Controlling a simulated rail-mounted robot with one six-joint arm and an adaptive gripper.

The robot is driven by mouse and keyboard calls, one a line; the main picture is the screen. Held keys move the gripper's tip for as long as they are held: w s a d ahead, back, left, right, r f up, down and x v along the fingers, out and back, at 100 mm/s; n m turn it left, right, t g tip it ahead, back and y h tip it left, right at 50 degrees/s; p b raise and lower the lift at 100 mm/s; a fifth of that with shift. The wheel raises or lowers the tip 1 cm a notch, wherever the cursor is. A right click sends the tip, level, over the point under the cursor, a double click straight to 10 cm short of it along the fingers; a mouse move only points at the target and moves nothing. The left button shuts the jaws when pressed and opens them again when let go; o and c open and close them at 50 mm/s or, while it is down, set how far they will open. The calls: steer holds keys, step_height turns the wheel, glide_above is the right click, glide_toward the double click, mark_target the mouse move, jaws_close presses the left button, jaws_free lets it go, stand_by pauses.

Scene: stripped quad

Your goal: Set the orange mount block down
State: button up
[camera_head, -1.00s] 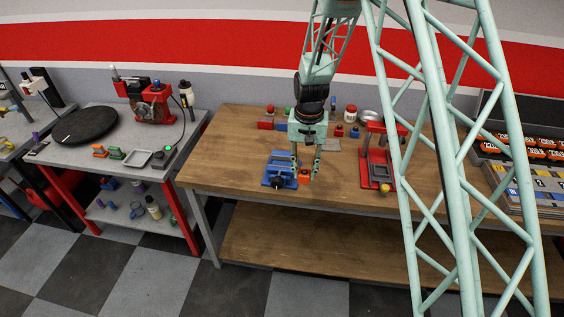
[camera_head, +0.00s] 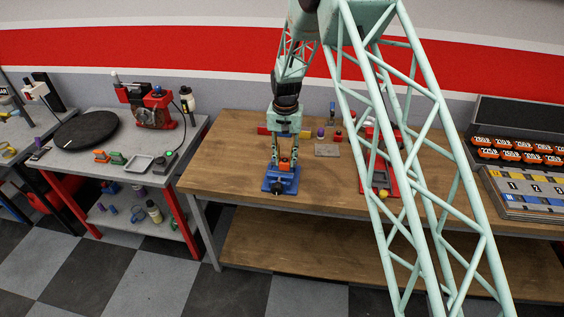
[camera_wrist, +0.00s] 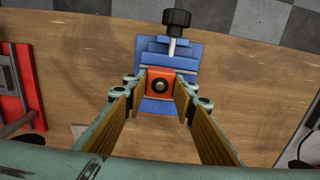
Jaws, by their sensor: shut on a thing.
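The orange mount block (camera_head: 284,167) is between the fingers of my gripper (camera_head: 284,160), which is shut on it. In the wrist view the block (camera_wrist: 160,85) shows a dark round hole in its top. It is over the blue vise (camera_head: 281,182), which has a black knob at its front edge. In the wrist view the blue vise (camera_wrist: 168,50) lies under and around the block. I cannot tell whether the block touches the vise.
A red press-like fixture (camera_head: 379,180) stands to the right on the wooden table (camera_head: 225,150). A grey plate (camera_head: 327,150) lies behind the vise. The left part of the table is clear. A second bench (camera_head: 190,130) stands further left.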

mark_target(282, 162)
steer(key=shift+w+a+f, duration=0.1)
steer(key=shift+w+a, duration=0.55)
steer(key=shift+w, duration=0.3)
steer(key=shift+f+p, duration=0.6)
steer(key=shift+f, duration=1.1)
steer(key=shift+f, duration=0.15)
steer(key=o, duration=1)
step_height(282, 162, up, 10)
steer(key=shift+r+b, duration=0.2)
steer(key=shift+b, duration=0.5)
steer(key=shift+r, duration=0.9)
